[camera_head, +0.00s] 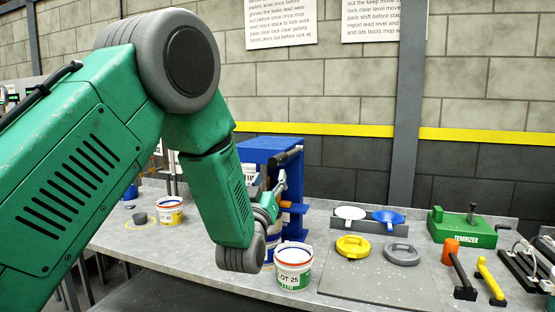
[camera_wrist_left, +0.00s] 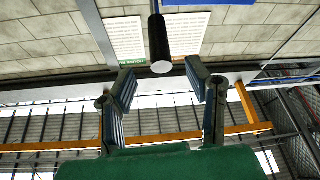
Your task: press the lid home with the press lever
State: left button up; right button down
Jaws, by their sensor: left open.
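The blue press (camera_head: 270,148) stands on the bench, partly hidden behind my left arm. Its black-gripped press lever (camera_head: 287,155) sticks out near the top. In the left wrist view the lever's dark round grip (camera_wrist_left: 160,45) shows beyond and between the fingertips, apart from both. My left gripper (camera_head: 279,190) is in front of the press, below the lever grip; in the left wrist view its fingers (camera_wrist_left: 160,88) are spread and empty. A pail (camera_head: 273,238) is partly seen at the press, mostly behind my arm; its lid is hidden. My right gripper is not in view.
A white pail marked LOT 25 (camera_head: 294,267) stands in front of the press. Yellow (camera_head: 353,246) and grey (camera_head: 402,251) lids lie on a mat; white and blue discs sit behind. A green box (camera_head: 462,227) and tools are at right. Another pail (camera_head: 170,212) stands left.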

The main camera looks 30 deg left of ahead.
aim_at(277, 160)
pick_arm(q)
jog(key=p+x, duration=0.1)
jog(key=x, duration=0.7)
jog(key=shift+c, duration=0.3)
jog(key=shift+w, duration=0.1)
grip_shut()
